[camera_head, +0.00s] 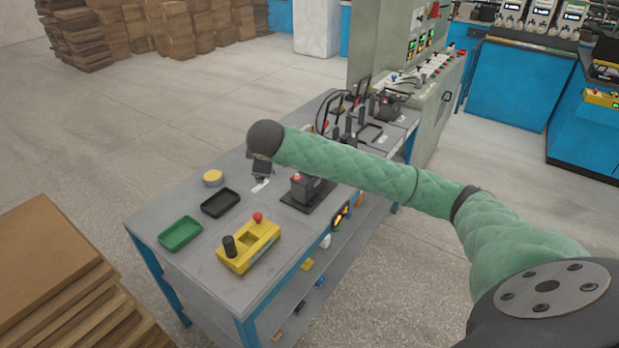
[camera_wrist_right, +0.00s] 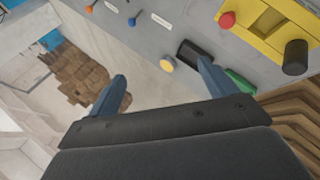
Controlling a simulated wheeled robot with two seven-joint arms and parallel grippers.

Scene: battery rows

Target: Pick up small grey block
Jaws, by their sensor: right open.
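I cannot pick out a small grey block for certain in either view. My right gripper (camera_head: 261,173) hangs above the middle of the grey workbench (camera_head: 212,262), partly hidden by its own wrist. In the right wrist view my right gripper (camera_wrist_right: 160,84) has its two blue-grey fingers wide apart, with nothing between them. A black tray (camera_head: 220,203), a green tray (camera_head: 180,234) and a round yellow-topped piece (camera_head: 213,178) lie on the bench to the left of the gripper. My left gripper is in neither view.
A yellow control box (camera_head: 249,246) with a red button and a black knob stands near the bench's front edge. A black device (camera_head: 308,188) stands right of the gripper. Stacked brown boards (camera_head: 45,262) stand at lower left. A grey-green machine cabinet (camera_head: 440,105) stands behind.

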